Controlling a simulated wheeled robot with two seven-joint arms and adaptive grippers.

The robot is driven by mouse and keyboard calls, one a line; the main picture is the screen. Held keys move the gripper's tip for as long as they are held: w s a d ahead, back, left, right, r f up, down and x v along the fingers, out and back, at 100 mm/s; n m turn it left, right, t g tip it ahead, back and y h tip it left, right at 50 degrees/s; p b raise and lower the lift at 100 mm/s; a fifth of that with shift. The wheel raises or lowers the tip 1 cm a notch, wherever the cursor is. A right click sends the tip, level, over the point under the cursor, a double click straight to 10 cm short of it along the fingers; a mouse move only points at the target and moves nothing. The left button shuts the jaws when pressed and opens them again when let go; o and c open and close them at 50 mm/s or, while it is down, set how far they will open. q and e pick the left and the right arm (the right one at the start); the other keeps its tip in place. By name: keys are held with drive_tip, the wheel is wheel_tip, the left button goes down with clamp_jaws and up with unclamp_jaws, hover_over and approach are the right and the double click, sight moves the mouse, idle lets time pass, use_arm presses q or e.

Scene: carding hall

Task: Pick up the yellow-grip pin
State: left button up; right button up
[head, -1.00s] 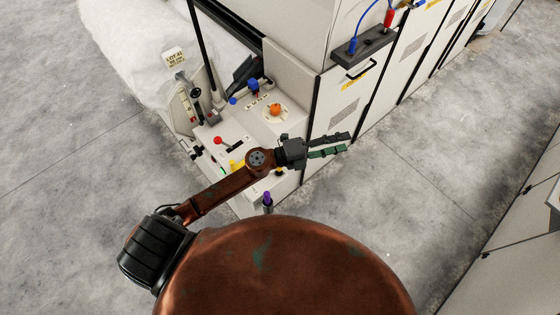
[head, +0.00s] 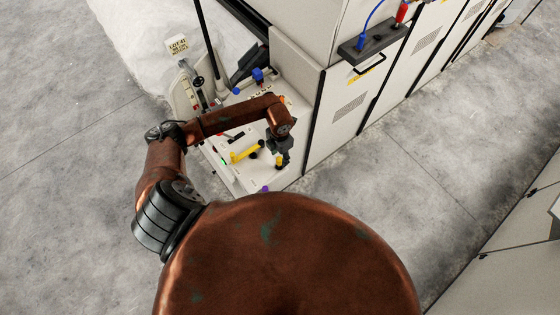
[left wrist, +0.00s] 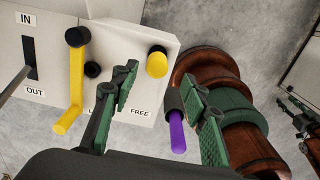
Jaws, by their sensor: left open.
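The yellow-grip pin (left wrist: 157,62) stands at the edge of the pale panel near the FREE label in the left wrist view, its round yellow end towards the camera and a dark part beside it. In the head view its yellow grip (head: 279,161) shows just below my left gripper (head: 284,152). In the left wrist view my left gripper (left wrist: 160,84) is open and empty, with one finger on each side of the line to the pin. The pin lies beyond the fingertips, and neither finger appears to touch it.
A purple grip (left wrist: 177,132) is close to the right finger. A tall machine cabinet (head: 340,100) rises behind. Grey floor (head: 420,180) is clear to the right.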

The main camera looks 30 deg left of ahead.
sight(279, 159)
use_arm(q)
drive_tip(key=f, duration=0.1)
drive_tip(key=f+p, duration=0.1)
drive_tip(key=f, duration=0.1)
drive_tip(key=shift+w+a+f, duration=0.2)
drive_tip(key=shift+f, duration=0.1)
drive_tip(key=shift+f+p, duration=0.3)
drive_tip(key=shift+f, duration=0.3)
drive_tip(key=shift+c, duration=0.5)
clamp_jaws()
